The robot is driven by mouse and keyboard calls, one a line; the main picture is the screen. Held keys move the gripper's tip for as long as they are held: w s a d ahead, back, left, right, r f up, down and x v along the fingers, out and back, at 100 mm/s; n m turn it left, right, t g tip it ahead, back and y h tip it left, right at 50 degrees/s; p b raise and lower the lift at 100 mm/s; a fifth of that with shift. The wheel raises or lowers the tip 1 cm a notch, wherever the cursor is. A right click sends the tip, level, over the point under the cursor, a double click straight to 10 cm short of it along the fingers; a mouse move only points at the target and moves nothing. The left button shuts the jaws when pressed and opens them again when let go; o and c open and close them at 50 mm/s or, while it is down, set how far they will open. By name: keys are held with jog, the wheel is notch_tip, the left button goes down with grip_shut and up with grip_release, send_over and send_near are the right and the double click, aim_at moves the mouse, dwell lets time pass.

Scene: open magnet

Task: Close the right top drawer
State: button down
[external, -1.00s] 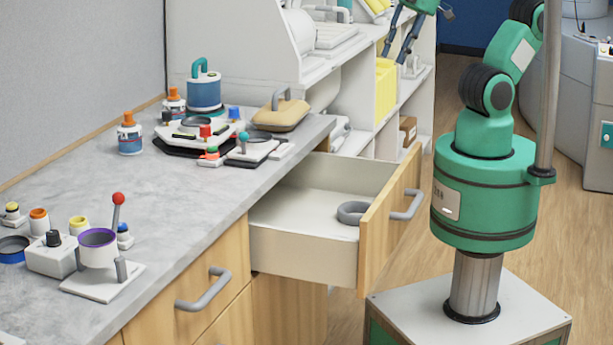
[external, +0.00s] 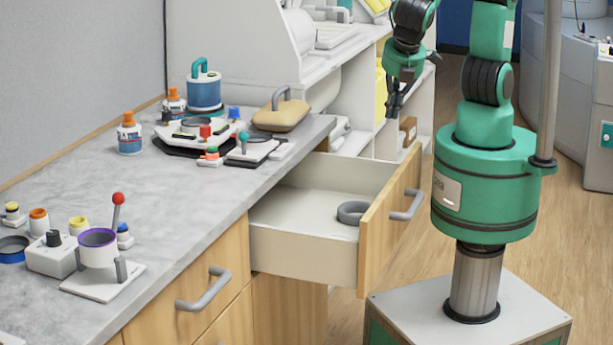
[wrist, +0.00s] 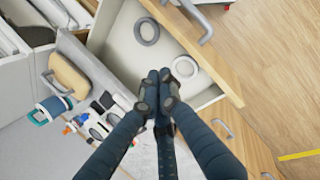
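The right top drawer (external: 300,251) is pulled out from the counter, with a white inside and a wooden front (external: 376,233). Its grey handle (external: 408,206) faces right. In the wrist view the open drawer (wrist: 118,38) lies beyond my fingers, and its handle (wrist: 197,22) shows near the top. A grey ring (external: 353,212) lies in the drawer. The wrist view shows this ring (wrist: 146,31) and a paler ring (wrist: 185,68). My gripper (external: 393,112) hangs above and behind the drawer front, apart from it. Its fingertips (wrist: 160,80) look together, with nothing held.
The grey counter (external: 175,215) carries several devices and bottles. A tan case (external: 281,115) sits near the counter's edge above the drawer. White shelves (external: 408,103) stand behind. Floor is free right of the drawer front.

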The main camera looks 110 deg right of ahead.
aim_at(383, 240)
jog(key=s+a+f+n+t+h+p, duration=0.1)
jog(key=a+f+n+t, duration=0.3)
jog(key=f, duration=0.6)
jog(key=s+a+f+n+t+h+p, duration=0.2)
jog(key=s+a+f+n+t+h, duration=0.2)
jog(key=a+f+n, duration=0.3)
jog(key=s+a+f+n+t+h+p, duration=0.2)
jog(key=a+f+n+t, duration=0.3)
jog(key=f, duration=1)
jog(key=s+a+n+h, duration=0.1)
jog(key=n, duration=0.2)
jog(key=shift+a, duration=0.2)
jog(key=shift+f, duration=0.1)
jog(key=b+x, duration=0.1)
jog(key=x, duration=1.3)
jog(key=shift+b, duration=0.35)
jog(key=shift+w+d, duration=0.1)
jog(key=shift+w, duration=0.05)
